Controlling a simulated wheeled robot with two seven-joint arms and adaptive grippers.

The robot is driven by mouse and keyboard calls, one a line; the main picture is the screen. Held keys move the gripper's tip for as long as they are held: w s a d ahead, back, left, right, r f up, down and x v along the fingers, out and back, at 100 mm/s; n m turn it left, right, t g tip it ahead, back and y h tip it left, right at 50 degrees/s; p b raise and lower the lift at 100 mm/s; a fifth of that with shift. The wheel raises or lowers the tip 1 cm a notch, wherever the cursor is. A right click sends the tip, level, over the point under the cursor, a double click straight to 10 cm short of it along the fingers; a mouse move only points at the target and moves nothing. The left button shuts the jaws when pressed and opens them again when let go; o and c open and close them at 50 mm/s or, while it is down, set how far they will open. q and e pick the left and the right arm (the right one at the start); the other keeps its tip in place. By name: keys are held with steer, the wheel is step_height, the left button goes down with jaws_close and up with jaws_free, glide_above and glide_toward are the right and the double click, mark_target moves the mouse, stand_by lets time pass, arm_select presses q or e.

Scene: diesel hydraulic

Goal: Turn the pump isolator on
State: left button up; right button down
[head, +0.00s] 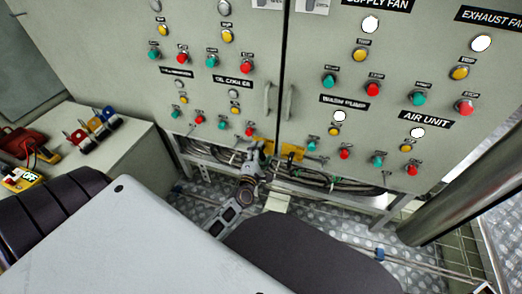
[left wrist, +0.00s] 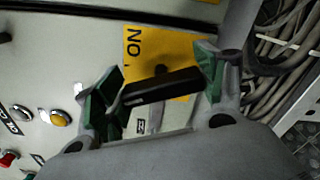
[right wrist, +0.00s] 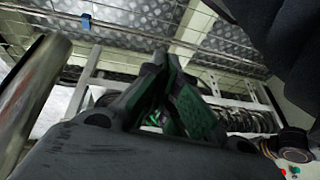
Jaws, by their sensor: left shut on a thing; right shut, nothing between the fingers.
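A yellow isolator plate (left wrist: 136,45) with "ON" lettering and a black switch handle (left wrist: 160,88) fills the middle of the left wrist view. My left gripper (left wrist: 162,80) has its green-padded fingers at the two ends of the handle and is shut on it. The handle lies across the plate, slightly tilted in that view. In the head view my left gripper (head: 256,150) is at the cabinet's lower edge, partly covering this plate. A second yellow plate (head: 292,152) is just to its right. My right gripper (right wrist: 158,85) is shut and empty, away from the isolators.
The grey cabinet (head: 230,90) carries several buttons and lamps above the plates. Cables (head: 310,177) run beneath it. A side bench (head: 118,150) at left holds padlocks (head: 80,138) and a red device (head: 25,143). A metal post (head: 450,195) stands at right.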

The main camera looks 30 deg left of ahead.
arm_select(q)
steer(key=shift+m+p, duration=0.65)
steer(key=shift+m, duration=0.15)
steer(key=shift+m+p, duration=1.2)
steer(key=shift+m, duration=0.2)
steer(key=shift+f+m, duration=0.15)
steer(key=shift+m, duration=0.15)
arm_select(e)
steer(key=shift+s+d+f+g+h, duration=0.25)
steer(key=shift+d+f+g+h, duration=0.35)
steer(key=shift+d, duration=0.3)
arm_select(q)
steer(key=o, duration=1)
arm_select(e)
steer(key=shift+r, duration=0.1)
steer(key=shift+s, duration=0.15)
arm_select(q)
steer(key=shift+s, duration=0.1)
steer(key=shift+v, duration=5.9)
